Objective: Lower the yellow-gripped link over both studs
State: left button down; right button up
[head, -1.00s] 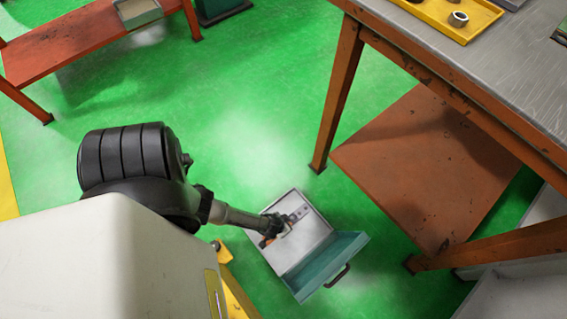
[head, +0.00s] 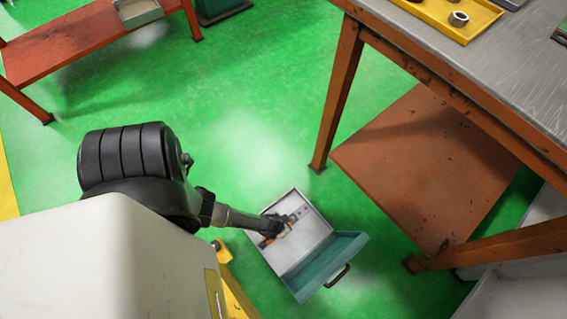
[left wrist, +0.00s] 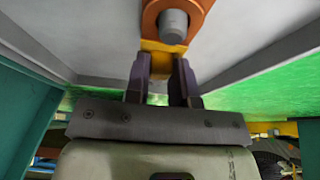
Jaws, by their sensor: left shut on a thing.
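My left gripper (left wrist: 161,82) is shut on the yellow grip (left wrist: 162,62) of the link in the left wrist view. The link's orange end (left wrist: 150,18) surrounds a grey stud (left wrist: 173,27), whose round end shows inside it. I cannot tell how far down the link sits. The second stud is not clearly visible. In the head view my left gripper (head: 281,228) is at the pale panel of the open teal case (head: 328,262), and a small orange part (head: 265,242) shows beside it. My right gripper is not in view.
The case stands on the green floor (head: 250,140). A workbench (head: 480,60) with a yellow tray (head: 440,14) and an orange-brown lower shelf (head: 430,165) stands at the right. A low orange bench (head: 70,45) is at the top left. Floor between them is clear.

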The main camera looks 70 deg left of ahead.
pick_arm(q)
jog(key=shift+f, duration=0.15)
jog(key=c, duration=0.9)
grip_release()
notch_tip(320, 180, up, 2)
jog(key=shift+r+p, duration=0.1)
jog(key=shift+p, duration=1)
notch_tip(320, 180, up, 5)
jog(key=p, duration=0.5)
